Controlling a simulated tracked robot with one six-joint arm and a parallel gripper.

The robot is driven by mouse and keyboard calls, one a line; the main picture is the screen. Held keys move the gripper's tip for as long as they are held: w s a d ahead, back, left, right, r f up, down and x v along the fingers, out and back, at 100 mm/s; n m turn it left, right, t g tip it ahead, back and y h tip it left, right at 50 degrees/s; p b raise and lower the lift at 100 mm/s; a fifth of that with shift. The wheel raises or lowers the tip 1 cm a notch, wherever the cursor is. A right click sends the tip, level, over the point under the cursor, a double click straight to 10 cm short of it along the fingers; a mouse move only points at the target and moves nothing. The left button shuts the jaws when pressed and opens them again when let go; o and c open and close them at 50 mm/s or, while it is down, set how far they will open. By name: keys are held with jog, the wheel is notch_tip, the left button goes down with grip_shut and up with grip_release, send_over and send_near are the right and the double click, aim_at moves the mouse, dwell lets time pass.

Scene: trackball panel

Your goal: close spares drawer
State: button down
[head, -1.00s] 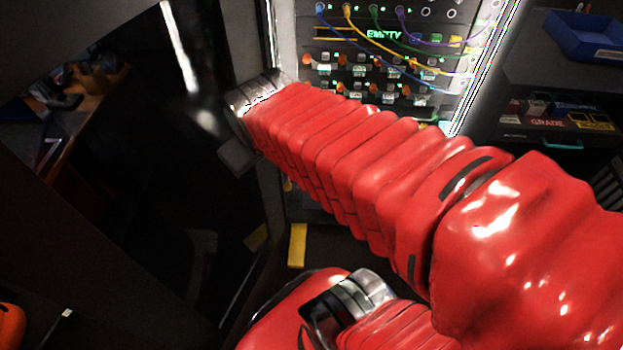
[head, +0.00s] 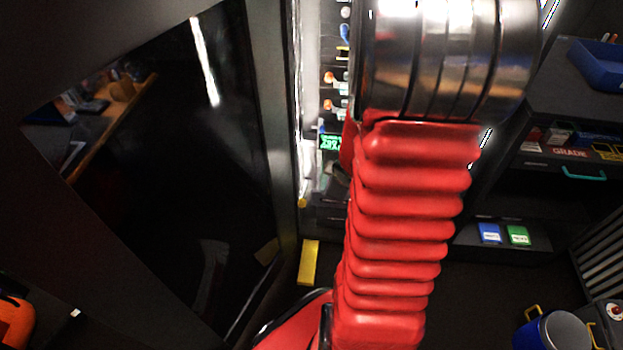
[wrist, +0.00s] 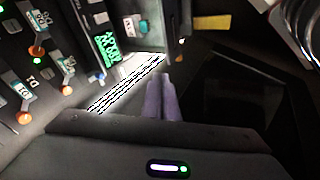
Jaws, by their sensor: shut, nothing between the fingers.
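A dark drawer with a teal handle (head: 583,173) is in the cabinet at the right of the head view; I see no label naming it as the spares drawer. Small boxes, one marked GRADE, show just above the handle. How far the drawer stands out is hard to tell. My gripper (wrist: 160,98) shows in the wrist view as two grey-purple fingers pressed together, empty. It is near the bright strip at the panel's edge, away from the drawer. In the head view my arm rises through the middle and my fingers are out of sight.
A panel of orange-tipped switches (wrist: 67,91) is left in the wrist view, with a green display (wrist: 107,46). A dark open door (head: 180,180) fills the head view's left. A blue bin (head: 600,66) tops the cabinet. A blue bucket (head: 553,332) stands on the floor at lower right.

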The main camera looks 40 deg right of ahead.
jog(key=s+f+n+t+y, duration=0.1)
jog(key=s+f+y, duration=0.1)
jog(key=f, duration=0.6)
jog(key=shift+s+a+f+n, duration=0.2)
jog(key=shift+s+n, duration=0.1)
jog(key=shift+s, duration=0.4)
jog(key=shift+f, duration=0.15)
